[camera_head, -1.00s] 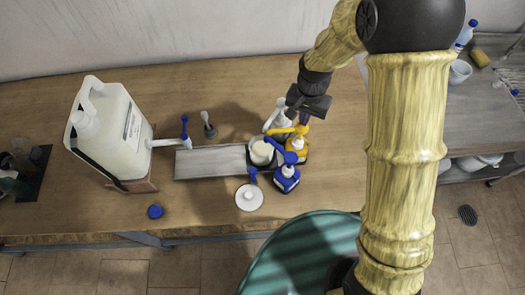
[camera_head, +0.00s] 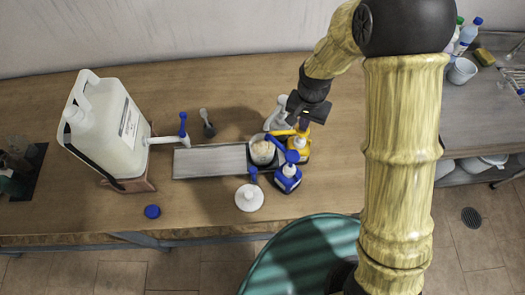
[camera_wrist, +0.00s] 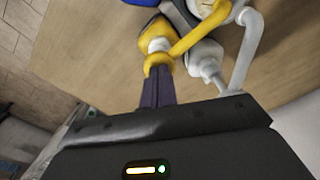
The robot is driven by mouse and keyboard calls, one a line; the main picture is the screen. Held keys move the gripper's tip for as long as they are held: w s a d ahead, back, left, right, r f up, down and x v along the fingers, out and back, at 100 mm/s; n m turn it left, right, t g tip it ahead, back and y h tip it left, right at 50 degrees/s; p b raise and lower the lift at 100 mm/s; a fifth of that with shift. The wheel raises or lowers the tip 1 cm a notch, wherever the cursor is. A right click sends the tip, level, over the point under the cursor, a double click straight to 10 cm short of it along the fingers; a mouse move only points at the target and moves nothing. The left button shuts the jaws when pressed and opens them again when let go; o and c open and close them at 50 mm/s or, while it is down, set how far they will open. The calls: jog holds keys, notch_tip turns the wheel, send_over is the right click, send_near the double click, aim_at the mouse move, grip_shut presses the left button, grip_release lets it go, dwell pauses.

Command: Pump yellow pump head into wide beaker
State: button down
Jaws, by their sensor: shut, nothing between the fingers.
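The yellow pump bottle (camera_head: 299,149) stands at the right of the cluster, its yellow pump head (camera_head: 303,131) on top with the spout pointing left. My gripper (camera_head: 304,122) is directly above the pump head. In the wrist view my shut fingers (camera_wrist: 156,92) meet the top of the yellow pump head (camera_wrist: 158,62), holding nothing between them; whether they press on it is unclear. A wide beaker (camera_head: 263,153) with pale beige contents stands left of the yellow bottle, at the tray's right end, near the pump spouts. The exact spout outlet is partly hidden.
A blue pump bottle (camera_head: 287,178) stands in front of the yellow one and a white pump (camera_head: 277,113) behind. A metal tray (camera_head: 208,162), a large canister (camera_head: 105,130), a white lid (camera_head: 249,197), a grey scoop (camera_head: 207,122) and a blue cap (camera_head: 152,211) are left.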

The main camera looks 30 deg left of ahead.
jog(key=shift+s+f+b, duration=0.1)
jog(key=shift+f+b, duration=0.3)
jog(key=shift+f, duration=0.4)
jog(key=shift+r+p, duration=2.25)
jog(key=shift+r, duration=0.65)
dwell(0.5)
jog(key=shift+r+p, duration=0.1)
jog(key=shift+p, duration=0.2)
notch_tip(320, 180, up, 6)
jog(key=p, duration=0.4)
dwell(0.3)
dwell(0.4)
